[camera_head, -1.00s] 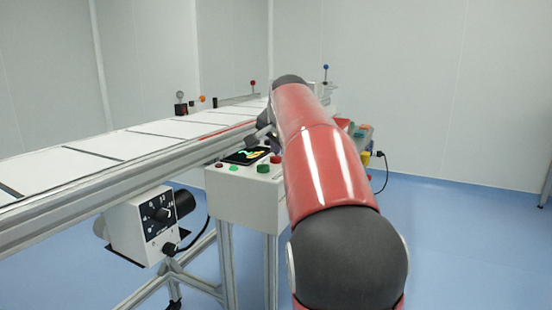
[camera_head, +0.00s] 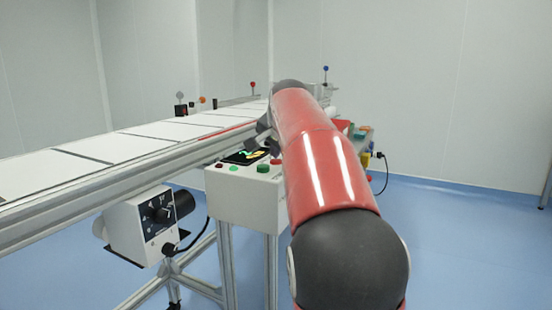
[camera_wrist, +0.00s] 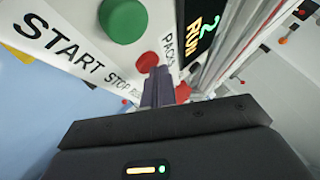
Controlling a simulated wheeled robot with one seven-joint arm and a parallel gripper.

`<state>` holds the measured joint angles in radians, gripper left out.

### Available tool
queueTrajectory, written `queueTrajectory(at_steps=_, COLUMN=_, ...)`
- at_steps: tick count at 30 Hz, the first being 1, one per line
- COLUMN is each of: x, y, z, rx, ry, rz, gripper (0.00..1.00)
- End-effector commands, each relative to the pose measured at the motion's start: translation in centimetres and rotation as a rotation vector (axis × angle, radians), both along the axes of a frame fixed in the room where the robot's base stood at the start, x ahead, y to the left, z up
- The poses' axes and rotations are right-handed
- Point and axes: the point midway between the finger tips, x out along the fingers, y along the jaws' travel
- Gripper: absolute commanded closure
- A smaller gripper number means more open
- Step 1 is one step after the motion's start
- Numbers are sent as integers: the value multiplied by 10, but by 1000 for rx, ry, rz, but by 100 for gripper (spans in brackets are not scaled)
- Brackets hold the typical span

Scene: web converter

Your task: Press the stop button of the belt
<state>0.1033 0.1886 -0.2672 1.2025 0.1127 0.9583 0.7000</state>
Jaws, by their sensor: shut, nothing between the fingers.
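The control box (camera_head: 240,200) stands beside the belt (camera_head: 125,146). In the wrist view, its panel has a green button (camera_wrist: 123,20) near the word START and a red button (camera_wrist: 147,62) near the word STOP. In the head view the large green button (camera_head: 263,169) and red button (camera_head: 277,160) show at the panel's right. My gripper (camera_wrist: 159,72) is shut and empty, with its fingertips beside the red button in the wrist view. I cannot tell whether they touch it. In the head view my arm hides part of the panel. The display (camera_wrist: 202,32) reads RUN and 2.
Small posts with coloured knobs (camera_head: 253,84) stand along the far side. A side table with coloured items (camera_head: 362,133) lies behind my arm. The blue floor (camera_head: 470,240) at right is clear.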

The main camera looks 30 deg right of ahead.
Motion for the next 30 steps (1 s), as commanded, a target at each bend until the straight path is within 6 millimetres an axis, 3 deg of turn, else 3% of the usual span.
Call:
queueTrajectory(at_steps=15, x=0, y=0, z=20, rx=1, ry=2, rz=1, gripper=100)
queueTrajectory(at_steps=30, x=0, y=0, z=27, rx=0, ry=0, rz=0, gripper=100)
